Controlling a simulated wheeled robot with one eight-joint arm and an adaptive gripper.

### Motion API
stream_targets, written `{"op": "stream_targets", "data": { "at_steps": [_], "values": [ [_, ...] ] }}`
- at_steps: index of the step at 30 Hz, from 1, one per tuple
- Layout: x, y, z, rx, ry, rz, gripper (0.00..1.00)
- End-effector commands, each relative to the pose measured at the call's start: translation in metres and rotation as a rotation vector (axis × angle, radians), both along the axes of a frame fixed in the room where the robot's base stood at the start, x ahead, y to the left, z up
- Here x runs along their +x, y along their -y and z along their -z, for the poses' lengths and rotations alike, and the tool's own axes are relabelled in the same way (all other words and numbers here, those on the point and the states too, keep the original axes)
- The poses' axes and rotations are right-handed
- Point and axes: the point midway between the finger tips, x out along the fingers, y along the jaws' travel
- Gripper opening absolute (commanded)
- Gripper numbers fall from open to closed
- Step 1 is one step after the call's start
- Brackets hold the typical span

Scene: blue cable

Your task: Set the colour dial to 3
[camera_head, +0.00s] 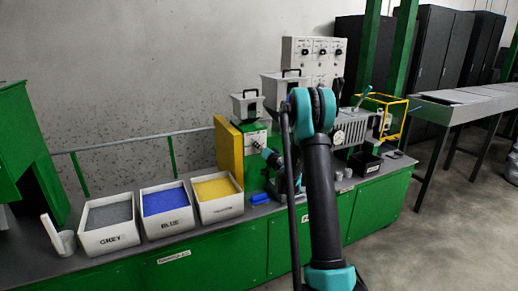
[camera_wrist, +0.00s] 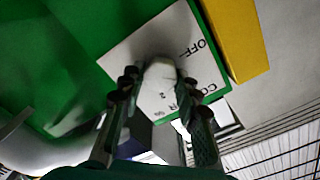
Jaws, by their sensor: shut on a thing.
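The colour dial (camera_wrist: 160,82) is a pale, rounded knob on a white label plate (camera_wrist: 135,48) in the wrist view. The plate carries "OFF", partly hidden "COLOUR" lettering and a small "2" near the knob. My gripper (camera_wrist: 158,90) is shut on the dial, one finger on each side. Which mark the dial points to cannot be told. In the head view the white plate (camera_head: 254,137) is on the front of the green machine (camera_head: 252,172). My gripper (camera_head: 263,149) is at its face and hides the dial.
A yellow panel (camera_head: 229,148) stands just left of the plate. Bins of grey (camera_head: 110,214), blue (camera_head: 166,200) and yellow (camera_head: 216,188) granules stand on the bench further left. A small blue item (camera_head: 260,198) lies below the machine. A grey ribbed machine (camera_head: 352,131) stands to the right.

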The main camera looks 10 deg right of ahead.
Motion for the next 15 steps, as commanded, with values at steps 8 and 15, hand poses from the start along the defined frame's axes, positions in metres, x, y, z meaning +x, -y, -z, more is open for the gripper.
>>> {"op": "stream_targets", "data": {
  "at_steps": [8,15],
  "values": [
    [0.0002,0.0011,0.001,0.249,-0.081,0.001,0.03],
    [0.0002,0.0016,0.0018,0.466,-0.152,0.001,0.03]
  ]
}}
